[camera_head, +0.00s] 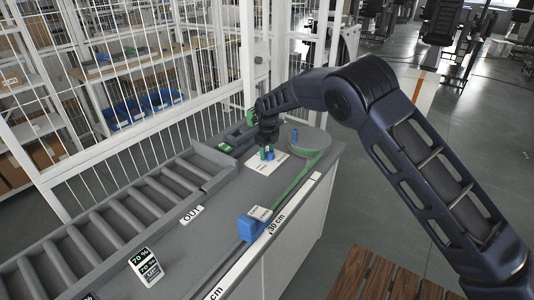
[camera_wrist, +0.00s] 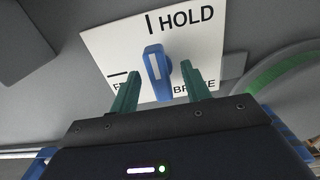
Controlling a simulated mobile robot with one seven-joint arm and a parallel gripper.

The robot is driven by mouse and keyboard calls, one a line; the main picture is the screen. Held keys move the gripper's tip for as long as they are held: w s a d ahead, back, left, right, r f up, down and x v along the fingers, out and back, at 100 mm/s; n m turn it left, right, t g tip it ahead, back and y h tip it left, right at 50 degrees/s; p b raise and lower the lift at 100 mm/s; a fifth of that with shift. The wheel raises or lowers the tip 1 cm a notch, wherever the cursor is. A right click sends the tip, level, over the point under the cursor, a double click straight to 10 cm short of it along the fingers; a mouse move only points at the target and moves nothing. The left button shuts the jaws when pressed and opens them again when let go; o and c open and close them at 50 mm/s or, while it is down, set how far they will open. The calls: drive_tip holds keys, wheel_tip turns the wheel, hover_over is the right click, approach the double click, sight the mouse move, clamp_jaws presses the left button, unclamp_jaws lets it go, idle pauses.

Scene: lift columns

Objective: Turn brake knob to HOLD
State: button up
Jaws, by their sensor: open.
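The brake knob is blue with a white stripe (camera_wrist: 154,70) and stands on a white card (camera_wrist: 105,45) in the wrist view. The card reads HOLD beside an upright tick at the top; a level tick and a partly hidden word are at the left. The knob's long side and stripe run roughly up toward the HOLD tick. My gripper (camera_wrist: 161,68) is open, its green fingers on either side of the knob, with visible gaps to it. In the head view, my gripper (camera_head: 267,152) points down at the white card (camera_head: 263,169) on the grey counter.
A grey round disc (camera_head: 309,140) with a small blue peg (camera_head: 295,135) lies right of the card. A green curved strip (camera_head: 292,187) leads to a blue block (camera_head: 250,228) by a cm scale. A roller track (camera_head: 120,215) and white wire fence (camera_head: 120,110) are at left.

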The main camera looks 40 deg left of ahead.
sight(268, 152)
drive_tip(key=shift+r, duration=4)
